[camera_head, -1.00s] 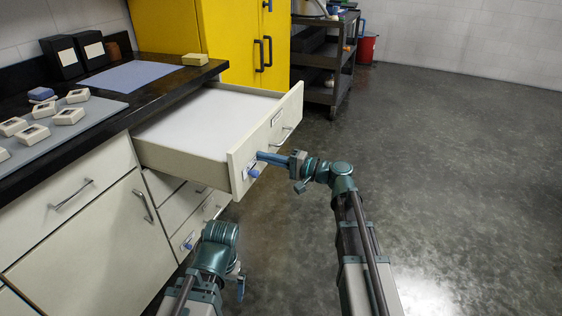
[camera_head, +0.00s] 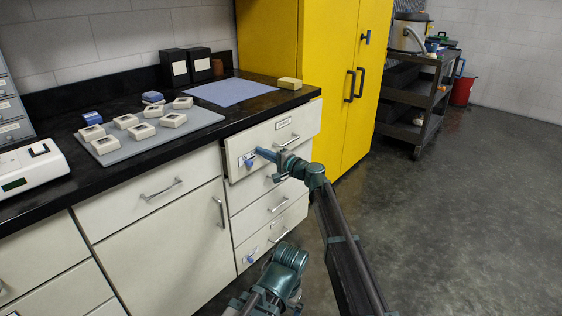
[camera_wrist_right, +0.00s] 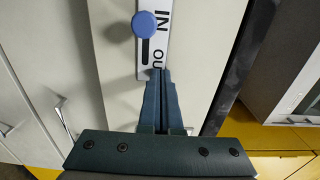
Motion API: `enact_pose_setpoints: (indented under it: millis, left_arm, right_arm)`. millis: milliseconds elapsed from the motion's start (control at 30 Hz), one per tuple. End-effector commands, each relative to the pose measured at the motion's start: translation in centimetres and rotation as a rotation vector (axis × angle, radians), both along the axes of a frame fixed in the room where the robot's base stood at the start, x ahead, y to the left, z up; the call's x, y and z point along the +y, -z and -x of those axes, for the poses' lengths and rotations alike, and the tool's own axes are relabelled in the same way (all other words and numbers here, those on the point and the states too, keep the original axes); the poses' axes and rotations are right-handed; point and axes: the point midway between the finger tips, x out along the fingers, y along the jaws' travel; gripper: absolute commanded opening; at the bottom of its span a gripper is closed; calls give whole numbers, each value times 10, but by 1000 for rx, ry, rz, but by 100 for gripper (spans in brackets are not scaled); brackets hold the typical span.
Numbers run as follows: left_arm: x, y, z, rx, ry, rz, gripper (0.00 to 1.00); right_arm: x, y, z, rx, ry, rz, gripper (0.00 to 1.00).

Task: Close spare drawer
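The top drawer (camera_head: 290,125) of the cream drawer stack has a bar handle, a small label and a plate with a blue knob (camera_head: 250,161). Its front stands slightly proud of the cabinet, and its inside is hidden. My right gripper (camera_head: 262,153) is at the left part of that drawer front, beside the knob. In the right wrist view its fingers (camera_wrist_right: 161,75) are together with nothing between them, tips at the lettered plate (camera_wrist_right: 152,55) just below the blue knob (camera_wrist_right: 145,24). My left arm is low in front of the stack; its fingers are not clear.
Lower drawers (camera_head: 265,213) look shut. The black counter (camera_head: 165,154) holds a grey tray (camera_head: 190,126) with several small boxes, a blue mat (camera_head: 230,92) and a yellow block (camera_head: 290,83). A yellow cabinet (camera_head: 335,60) and dark cart (camera_head: 408,100) stand behind. Floor at right is clear.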

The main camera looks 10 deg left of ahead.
Motion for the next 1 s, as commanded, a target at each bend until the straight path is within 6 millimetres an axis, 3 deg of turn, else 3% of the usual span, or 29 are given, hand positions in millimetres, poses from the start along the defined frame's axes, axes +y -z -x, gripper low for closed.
enact_pose_setpoints:
  millis: [100, 333, 833, 1000]
  left_arm:
    - [0, 0, 0, 0, 0, 0, 100]
    - [0, 0, 0, 0, 0, 0, 100]
    - [0, 0, 0, 0, 0, 0, 100]
    - [0, 0, 0, 0, 0, 0, 100]
  right_arm:
    - [19, 0, -15, 0, 1, 0, 0]
    - [36, 0, -26, 0, 1, 0, 0]
    - [42, -1, -30, 0, 2, -4, 0]
    - [35, -1, -23, 1, 3, -4, 0]
